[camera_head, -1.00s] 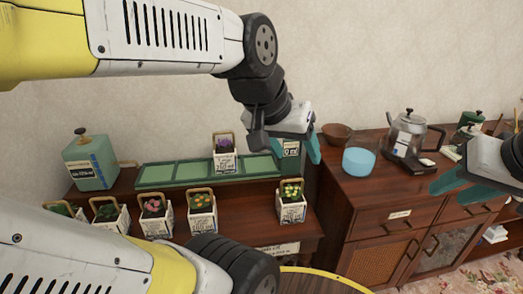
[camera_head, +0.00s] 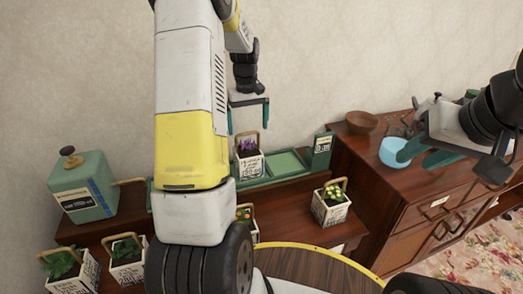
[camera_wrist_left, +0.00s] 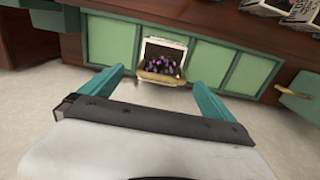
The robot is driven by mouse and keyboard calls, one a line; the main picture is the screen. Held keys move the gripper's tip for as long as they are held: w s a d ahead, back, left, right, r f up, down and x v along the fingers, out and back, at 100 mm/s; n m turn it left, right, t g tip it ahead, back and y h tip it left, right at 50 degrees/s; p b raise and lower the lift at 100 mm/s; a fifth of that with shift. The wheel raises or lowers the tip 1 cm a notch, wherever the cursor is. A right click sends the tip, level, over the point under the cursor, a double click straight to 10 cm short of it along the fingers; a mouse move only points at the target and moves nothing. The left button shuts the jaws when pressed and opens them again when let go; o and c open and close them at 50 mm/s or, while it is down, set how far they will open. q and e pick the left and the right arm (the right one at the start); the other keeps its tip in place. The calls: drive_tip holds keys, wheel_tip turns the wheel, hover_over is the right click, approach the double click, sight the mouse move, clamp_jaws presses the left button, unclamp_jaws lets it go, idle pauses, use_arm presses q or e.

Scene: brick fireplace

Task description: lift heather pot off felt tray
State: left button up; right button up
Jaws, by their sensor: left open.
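The heather pot (camera_head: 250,165), white with printed writing, purple flowers and a wooden handle, stands upright on the green felt tray (camera_head: 288,164). My left gripper (camera_head: 249,129) is open and empty above the pot, its fingers pointing down and apart from it. In the left wrist view the pot (camera_wrist_left: 164,49) shows beyond and between the open fingers (camera_wrist_left: 158,80), its handle nearest them. The felt tray (camera_wrist_left: 111,40) shows there with several green panels. My left arm hides part of the tray in the head view. My right gripper (camera_head: 417,158) appears open and empty at the right, by the cabinet.
Other potted plants stand on the lower shelf, including a yellow-flowered one (camera_head: 330,204). A green canister (camera_head: 84,187) is at the left and a green box (camera_head: 321,151) at the tray's right end. A blue bowl (camera_head: 393,152) and brown bowl (camera_head: 362,122) sit on the cabinet.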

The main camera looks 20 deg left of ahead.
sight(248, 150)
use_arm(q)
drive_tip(key=f, duration=0.8)
drive_tip(key=shift+w+a+f, duration=0.1)
drive_tip(key=shift+a+f, duration=0.15)
drive_tip(key=shift+f, duration=0.05)
drive_tip(key=c, duration=1.9)
drive_tip(key=shift+r, duration=0.1)
